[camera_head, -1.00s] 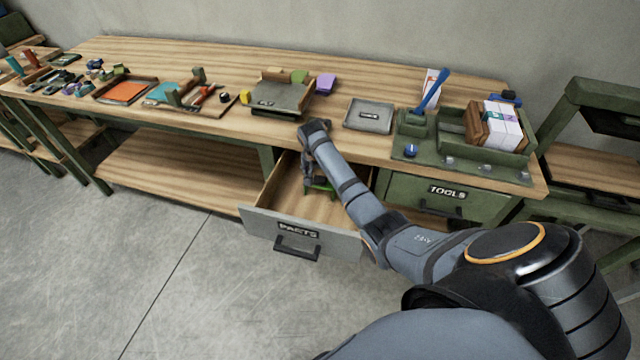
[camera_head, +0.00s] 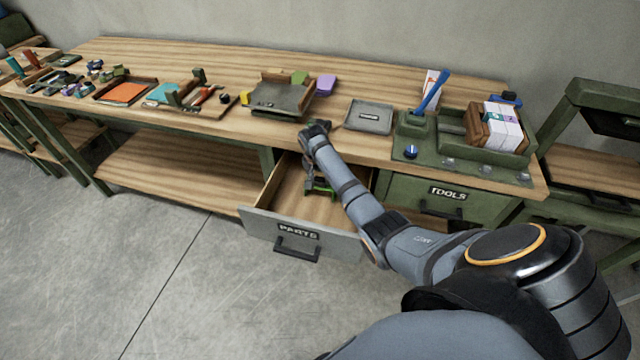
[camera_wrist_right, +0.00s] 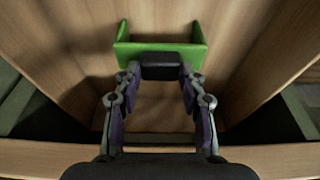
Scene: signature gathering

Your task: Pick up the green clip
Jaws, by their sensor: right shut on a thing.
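The green clip (camera_head: 324,191) is in the open drawer marked PARTS (camera_head: 262,222). It is a bright green piece with a raised wall at each end in the right wrist view (camera_wrist_right: 198,45). My right gripper (camera_head: 311,184) reaches down into the drawer and is shut on the clip. In the right wrist view its fingertips (camera_wrist_right: 161,72) meet at a dark block at the clip's middle, which hides part of it. I cannot tell whether the clip touches the drawer floor. My left gripper is not in view.
Drawer walls stand close around my right gripper. The workbench (camera_head: 340,92) above carries a grey tray (camera_head: 369,117), an orange-lined tray (camera_head: 125,92) and a green organiser (camera_head: 462,160). The closed TOOLS drawer (camera_head: 440,197) is to the right. The floor in front is clear.

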